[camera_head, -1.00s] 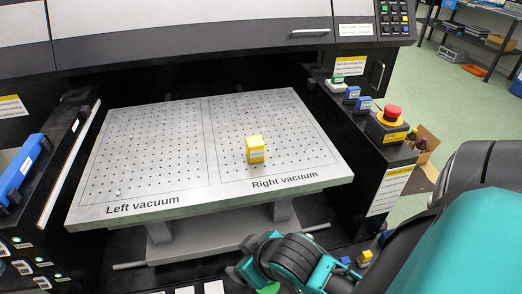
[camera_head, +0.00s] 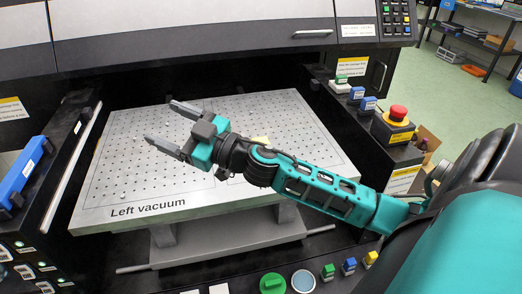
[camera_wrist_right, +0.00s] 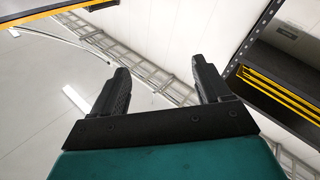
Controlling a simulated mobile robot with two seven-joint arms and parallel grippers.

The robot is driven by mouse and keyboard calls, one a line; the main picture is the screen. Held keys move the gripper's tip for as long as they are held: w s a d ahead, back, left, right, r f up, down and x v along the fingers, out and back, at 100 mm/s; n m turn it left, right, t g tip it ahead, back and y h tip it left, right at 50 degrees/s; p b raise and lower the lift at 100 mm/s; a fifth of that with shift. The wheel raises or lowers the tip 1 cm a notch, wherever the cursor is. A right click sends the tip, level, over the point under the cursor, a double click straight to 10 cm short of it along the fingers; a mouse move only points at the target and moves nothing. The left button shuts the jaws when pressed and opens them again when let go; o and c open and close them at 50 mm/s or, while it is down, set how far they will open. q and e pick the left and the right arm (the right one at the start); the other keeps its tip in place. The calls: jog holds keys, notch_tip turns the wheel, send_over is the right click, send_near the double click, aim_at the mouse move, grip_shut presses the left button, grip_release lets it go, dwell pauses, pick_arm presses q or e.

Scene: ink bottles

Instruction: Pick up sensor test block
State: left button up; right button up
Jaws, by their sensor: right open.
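The sensor test block, a small yellow block (camera_head: 261,141), stands on the right half of the perforated vacuum table (camera_head: 280,108). In the head view my right arm covers most of it and only its yellow top edge shows. My right gripper (camera_head: 166,126) is open and empty, above the left half of the table, with its fingers pointing left. It lies to the left of the block, apart from it. The right wrist view shows the two open fingers (camera_wrist_right: 162,85) with nothing between them and neither block nor table. My left gripper is not in view.
A red emergency stop button (camera_head: 398,113) and small blue blocks (camera_head: 368,103) stand on the right ledge. A blue-handled bar (camera_head: 22,172) is at the left. In front are a green round item (camera_head: 272,283), a round jar (camera_head: 303,281) and small coloured bottles (camera_head: 349,265).

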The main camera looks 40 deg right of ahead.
jog(key=n+g+y, duration=0.3)
jog(key=n, duration=0.1)
jog(key=m+g+h, duration=0.1)
jog(key=g+h, duration=0.7)
jog(key=g, duration=0.5)
send_near(262, 141)
jog(key=x, duration=0.7)
jog(key=shift+a+r, duration=0.1)
jog(key=shift+a, duration=0.15)
jog(key=x, duration=0.5)
jog(key=shift+d+f, duration=0.15)
jog(key=shift+f, duration=0.25)
jog(key=c, duration=1.2)
